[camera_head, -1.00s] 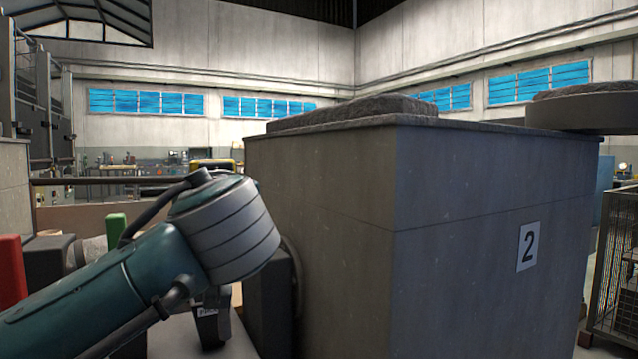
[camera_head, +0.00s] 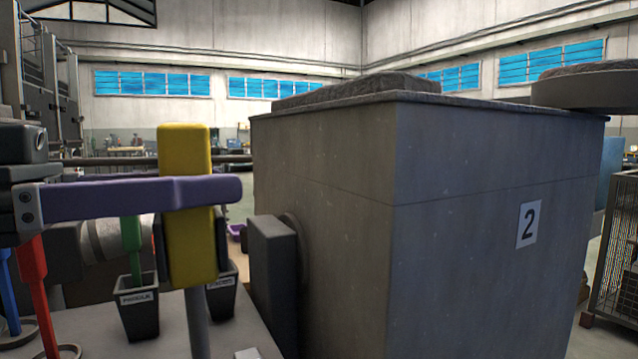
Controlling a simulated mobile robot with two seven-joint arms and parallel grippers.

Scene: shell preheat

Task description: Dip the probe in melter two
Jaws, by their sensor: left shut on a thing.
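The probe has a yellow block handle (camera_head: 188,150) and a grey rod (camera_head: 198,325) pointing down. It is upright in the left of the head view. My left gripper (camera_head: 205,190) has a purple finger across the handle and is shut on it. Melter two (camera_head: 320,230) is a large grey box with a "2" plate (camera_head: 528,224) on its right face. It stands to the right of the probe, apart from it in the picture. The rod's lower end is cut off by the frame. My right gripper is not in view.
Behind the probe stand a dark cup labelled "PADDLE" (camera_head: 138,305) with a green handle (camera_head: 131,235) in it, and another dark cup (camera_head: 222,295). Red (camera_head: 32,270) and blue (camera_head: 9,290) tools are at far left. A dark block (camera_head: 270,270) juts from the melter's left side.

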